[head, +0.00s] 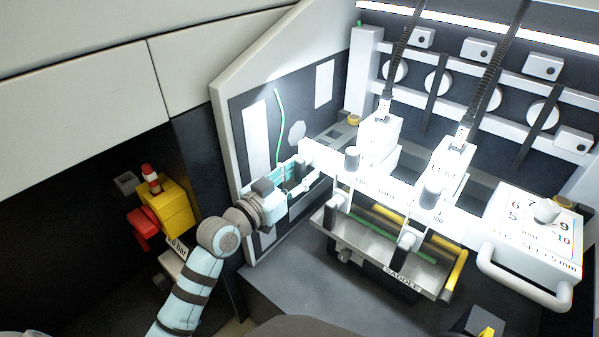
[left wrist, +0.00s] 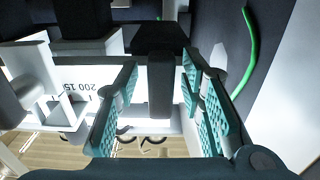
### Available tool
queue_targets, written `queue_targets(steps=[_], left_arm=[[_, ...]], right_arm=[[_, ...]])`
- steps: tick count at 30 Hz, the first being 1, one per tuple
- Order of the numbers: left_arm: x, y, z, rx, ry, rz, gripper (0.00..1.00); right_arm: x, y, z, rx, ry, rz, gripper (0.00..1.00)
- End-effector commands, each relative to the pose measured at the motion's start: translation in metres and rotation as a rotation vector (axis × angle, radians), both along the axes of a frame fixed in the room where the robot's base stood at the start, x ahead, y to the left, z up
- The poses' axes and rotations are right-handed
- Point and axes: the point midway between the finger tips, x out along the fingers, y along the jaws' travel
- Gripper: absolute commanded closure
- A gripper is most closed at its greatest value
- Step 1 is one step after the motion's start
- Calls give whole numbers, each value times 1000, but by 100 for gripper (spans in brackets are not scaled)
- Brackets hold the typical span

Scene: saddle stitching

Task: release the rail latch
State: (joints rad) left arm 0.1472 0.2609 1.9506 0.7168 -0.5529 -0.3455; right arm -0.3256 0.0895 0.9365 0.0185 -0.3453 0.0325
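My left gripper (head: 305,180) reaches in from the left to the left end of the white scaled rail (head: 325,160). In the left wrist view its two teal-padded fingers (left wrist: 160,100) are apart. A dark upright block (left wrist: 160,85), which looks like the rail latch, stands between them. Gaps seem to show on both sides of it, so I see no clear grip. The rail with printed numbers (left wrist: 85,87) lies behind the left finger. In the head view the latch is hard to make out near the gripper. My right gripper is not in view.
Two white stitching heads (head: 380,138) with grey knobs (head: 352,158) stand along the rail. Below is the saddle (head: 395,262) with yellow and green bars. A white dial box (head: 535,235) with a handle is at right. The side panel with a green cord (head: 279,120) is close beside the gripper.

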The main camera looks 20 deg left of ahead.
Motion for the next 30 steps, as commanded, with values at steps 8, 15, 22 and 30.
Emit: queue_targets(steps=[8, 15, 22, 30], left_arm=[[-1, 0, 0, 2, -1, 0, 62], [-39, 14, -2, 10, 2, 1, 62], [-97, 34, -2, 13, 3, 5, 62], [-114, 38, 0, 3, -1, -2, 62]], right_arm=[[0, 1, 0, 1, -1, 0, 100], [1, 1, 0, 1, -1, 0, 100], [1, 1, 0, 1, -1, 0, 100], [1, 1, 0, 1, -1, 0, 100]])
